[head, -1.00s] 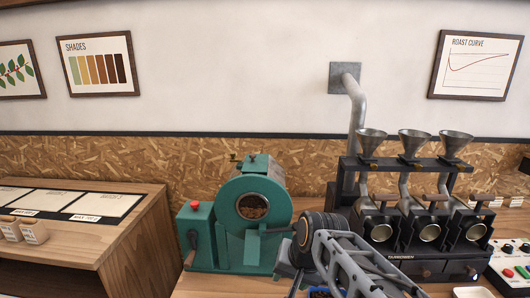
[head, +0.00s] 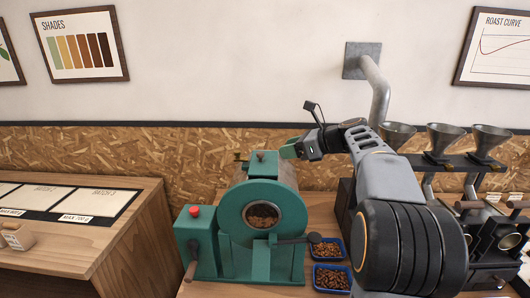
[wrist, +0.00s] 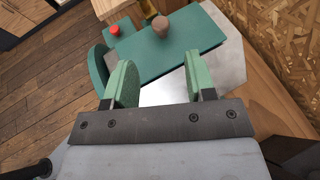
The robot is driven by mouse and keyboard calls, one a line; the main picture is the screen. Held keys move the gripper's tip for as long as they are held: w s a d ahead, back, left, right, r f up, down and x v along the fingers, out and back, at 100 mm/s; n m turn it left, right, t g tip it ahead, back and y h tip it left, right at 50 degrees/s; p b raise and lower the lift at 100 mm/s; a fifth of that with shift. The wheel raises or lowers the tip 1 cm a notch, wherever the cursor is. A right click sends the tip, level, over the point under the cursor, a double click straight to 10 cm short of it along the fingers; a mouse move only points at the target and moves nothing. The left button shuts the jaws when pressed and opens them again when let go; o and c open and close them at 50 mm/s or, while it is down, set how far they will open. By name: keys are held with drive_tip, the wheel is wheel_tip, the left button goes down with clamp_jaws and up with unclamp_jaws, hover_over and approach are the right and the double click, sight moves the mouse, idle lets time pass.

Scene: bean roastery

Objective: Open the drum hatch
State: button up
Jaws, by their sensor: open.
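The teal roasting drum (head: 289,180) stands on the wooden counter, with a round window showing brown beans in its front face. A flat teal hatch plate with a small knob (head: 261,156) lies on top of the drum and looks closed. In the wrist view the hatch plate (wrist: 150,53) lies beyond my fingers, and its brown knob (wrist: 162,25) stands up from it. My gripper (head: 290,149) is at the upper right of the drum, pointing left toward the hatch. Its two green fingers (wrist: 160,82) are apart with nothing between them, short of the knob.
A teal box with a red button (head: 194,211) adjoins the drum's left side. Two blue trays of beans, upper (head: 327,249) and lower (head: 332,278), sit at its right. A dark machine with metal funnels (head: 446,135) stands farther right. The wall is behind.

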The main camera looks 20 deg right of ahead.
sight(263, 154)
drive_tip(key=p+x, duration=0.1)
drive_tip(key=x, duration=0.7)
drive_tip(key=shift+w+a+f, duration=0.15)
drive_tip(key=shift+w+a, duration=0.1)
drive_tip(key=shift+c, duration=0.2)
clamp_jaws()
